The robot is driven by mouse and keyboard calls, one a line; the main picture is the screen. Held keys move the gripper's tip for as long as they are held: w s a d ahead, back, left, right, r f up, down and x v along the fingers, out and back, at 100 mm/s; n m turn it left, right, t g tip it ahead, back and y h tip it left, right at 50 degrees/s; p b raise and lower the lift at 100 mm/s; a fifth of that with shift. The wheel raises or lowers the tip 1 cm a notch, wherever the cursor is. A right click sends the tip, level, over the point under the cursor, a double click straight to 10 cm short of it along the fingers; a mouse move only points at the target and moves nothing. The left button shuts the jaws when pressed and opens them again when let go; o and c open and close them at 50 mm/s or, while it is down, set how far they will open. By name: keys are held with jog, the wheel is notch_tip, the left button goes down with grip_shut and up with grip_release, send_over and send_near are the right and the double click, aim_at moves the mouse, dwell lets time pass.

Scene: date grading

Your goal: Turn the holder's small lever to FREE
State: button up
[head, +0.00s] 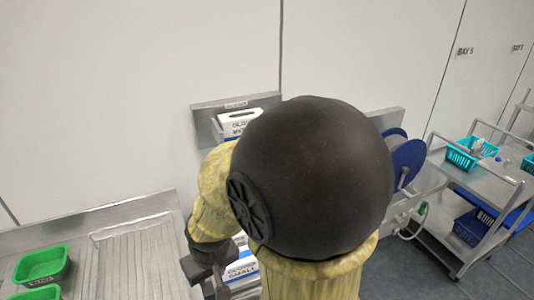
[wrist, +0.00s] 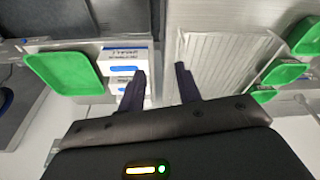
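I cannot make out the small lever or any FREE mark in either view. A steel wall rack (head: 205,132) with white and blue glove boxes (head: 238,122) stands behind my arm in the head view, but I cannot tell whether it is the holder. White boxes with blue marks (wrist: 124,56) also show in the wrist view, just beyond the left finger. My gripper (wrist: 160,78) is open, its two dark fingers apart with nothing between them.
Green trays (head: 42,264) stand beside a ribbed steel drainboard (head: 130,255) at left. The wrist view shows a green tray (wrist: 62,73) left and the ribbed board (wrist: 225,60) right. A blue reel (head: 408,160) and a steel trolley (head: 487,182) with a teal basket (head: 460,157) stand right.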

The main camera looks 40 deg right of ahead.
jog(key=w+d+f+m+t+h+b, duration=0.2)
jog(key=w+d+t, duration=0.15)
jog(key=w, duration=0.45)
jog(key=w+d+f+m+t+h+b, duration=0.1)
jog(key=w+d+f+m+t+b, duration=0.2)
jog(key=w, duration=0.5)
jog(key=w+d+r+m+h+b, duration=0.2)
jog(key=d+r+h, duration=0.1)
jog(key=d+h, duration=0.3)
jog(key=w+d+r+m+h+b, duration=0.2)
jog(key=d+h, duration=0.4)
jog(key=d, duration=0.4)
jog(key=shift+w+d+r, duration=0.25)
jog(key=shift+d+r, duration=0.15)
jog(key=shift+r, duration=0.4)
jog(key=p+x, duration=0.1)
jog(key=x, duration=0.4)
jog(key=p+x, duration=0.2)
jog(key=x, duration=0.4)
jog(key=p+x, duration=0.2)
jog(key=x, duration=0.4)
jog(key=shift+w+d+r, duration=0.1)
jog(key=shift+d+r, duration=0.15)
jog(key=shift+r, duration=0.05)
